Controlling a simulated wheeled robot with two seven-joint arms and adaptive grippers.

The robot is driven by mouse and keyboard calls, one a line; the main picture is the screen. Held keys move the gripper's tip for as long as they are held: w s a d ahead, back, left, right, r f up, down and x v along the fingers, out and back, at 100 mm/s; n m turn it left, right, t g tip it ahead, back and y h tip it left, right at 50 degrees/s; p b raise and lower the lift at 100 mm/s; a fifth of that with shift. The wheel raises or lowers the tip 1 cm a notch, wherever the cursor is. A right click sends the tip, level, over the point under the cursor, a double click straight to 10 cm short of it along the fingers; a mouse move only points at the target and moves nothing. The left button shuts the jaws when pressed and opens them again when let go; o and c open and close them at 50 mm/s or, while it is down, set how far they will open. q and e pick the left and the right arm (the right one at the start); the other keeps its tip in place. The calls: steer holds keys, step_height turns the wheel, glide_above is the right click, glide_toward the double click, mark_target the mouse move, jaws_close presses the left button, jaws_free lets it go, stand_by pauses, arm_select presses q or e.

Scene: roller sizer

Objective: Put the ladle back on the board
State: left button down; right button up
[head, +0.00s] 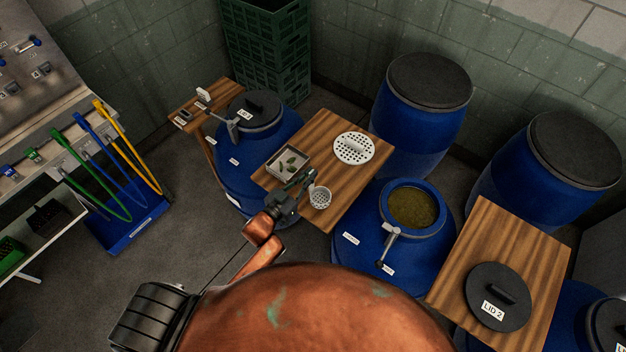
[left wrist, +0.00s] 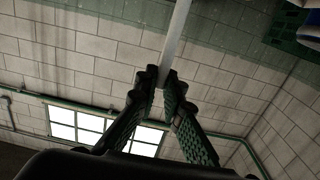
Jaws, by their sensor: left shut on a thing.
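My left gripper (head: 303,180) is over the middle wooden board (head: 335,208), shut on the ladle. The ladle's pale perforated bowl (head: 320,197) shows just right of the fingers, above or on the board; I cannot tell whether it touches. In the left wrist view a straight pale handle (left wrist: 176,35) runs up from between the fingertips (left wrist: 161,80). Most of the handle is hidden in the head view. My right gripper is not in view.
An open blue barrel (head: 364,222) with murky liquid stands right of the board, a clamp on its rim. Another wooden board (head: 512,240) carries a black lid (head: 497,297) marked LID 2. Closed blue barrels (head: 417,120) stand behind. Green crates (head: 268,55) are stacked at the back.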

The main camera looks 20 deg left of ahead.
mark_target(313, 191)
arm_select(q)
steer(key=shift+w+d+f, duration=0.15)
steer(key=shift+w+f, duration=0.1)
steer(key=shift+f, duration=0.6)
steer(key=shift+w+d+f, duration=0.1)
steer(key=shift+w+f, duration=0.2)
steer(key=shift+f, duration=0.55)
steer(key=shift+w+d+f, duration=0.15)
steer(key=shift+w+f, duration=0.1)
steer(key=shift+f, duration=0.7)
steer(key=c, duration=2.1)
jaws_free()
steer(key=shift+s, duration=0.1)
steer(key=shift+b+v, duration=0.5)
steer(key=shift+v, duration=5.45)
